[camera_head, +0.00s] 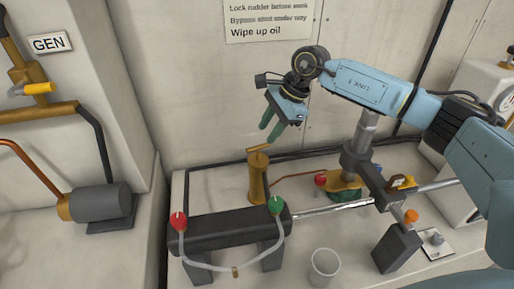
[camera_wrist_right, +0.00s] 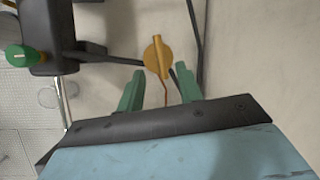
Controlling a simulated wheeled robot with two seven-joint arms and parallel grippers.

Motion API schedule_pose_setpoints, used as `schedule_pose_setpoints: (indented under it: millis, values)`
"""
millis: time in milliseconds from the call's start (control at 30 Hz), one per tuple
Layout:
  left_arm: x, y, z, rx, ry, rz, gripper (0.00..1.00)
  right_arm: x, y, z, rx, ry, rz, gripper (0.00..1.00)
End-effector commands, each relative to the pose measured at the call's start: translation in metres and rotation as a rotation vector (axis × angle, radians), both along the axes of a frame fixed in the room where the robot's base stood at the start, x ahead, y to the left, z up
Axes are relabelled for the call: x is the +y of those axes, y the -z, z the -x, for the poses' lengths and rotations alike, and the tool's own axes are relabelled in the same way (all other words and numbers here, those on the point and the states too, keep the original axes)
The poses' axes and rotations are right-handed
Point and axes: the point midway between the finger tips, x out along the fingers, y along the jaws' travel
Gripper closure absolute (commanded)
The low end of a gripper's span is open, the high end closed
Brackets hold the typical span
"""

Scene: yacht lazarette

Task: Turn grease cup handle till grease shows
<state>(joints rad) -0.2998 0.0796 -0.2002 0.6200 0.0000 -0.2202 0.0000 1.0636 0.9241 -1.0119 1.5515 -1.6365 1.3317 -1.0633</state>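The brass grease cup (camera_head: 258,180) stands upright behind the black cylinder, with its flat T-shaped handle (camera_head: 259,148) on top. In the right wrist view the handle (camera_wrist_right: 158,56) shows from above, just beyond the fingertips and roughly centred between them. My right gripper (camera_head: 270,131) has its green fingers spread and points down, a little above and to the right of the handle. The fingers also show apart in the wrist view (camera_wrist_right: 158,72), with nothing held. I see no grease. My left gripper is out of view.
The black cylinder (camera_head: 222,230) carries red (camera_head: 178,221) and green (camera_head: 275,205) valve knobs joined by a hose. A clear cup (camera_head: 324,265) stands in front. A metal rod (camera_head: 330,208) and orange-topped lever block (camera_head: 398,246) lie to the right. The wall is close behind.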

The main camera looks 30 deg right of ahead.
Motion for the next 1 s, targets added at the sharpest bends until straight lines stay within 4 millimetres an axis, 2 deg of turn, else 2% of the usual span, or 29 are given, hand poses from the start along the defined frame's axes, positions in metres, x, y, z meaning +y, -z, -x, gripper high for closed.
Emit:
schedule_pose_setpoints:
  millis: [33, 200, 400, 800, 1000]
  values:
    - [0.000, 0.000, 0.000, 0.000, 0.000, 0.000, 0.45, 0.005, 0.012, -0.002, 0.005, 0.000, -0.001, 0.64]
    - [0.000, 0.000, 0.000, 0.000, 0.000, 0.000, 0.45, 0.018, 0.043, -0.008, 0.004, -0.001, -0.002, 0.64]
    - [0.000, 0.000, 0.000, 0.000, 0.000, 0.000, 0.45, 0.027, 0.065, -0.014, 0.002, 0.001, -0.001, 0.64]
    - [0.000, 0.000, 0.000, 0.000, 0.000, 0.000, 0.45, 0.030, 0.072, -0.015, 0.002, 0.001, 0.000, 0.64]
    - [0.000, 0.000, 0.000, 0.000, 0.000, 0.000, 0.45, 0.030, 0.072, -0.015, 0.002, 0.001, 0.000, 0.89]
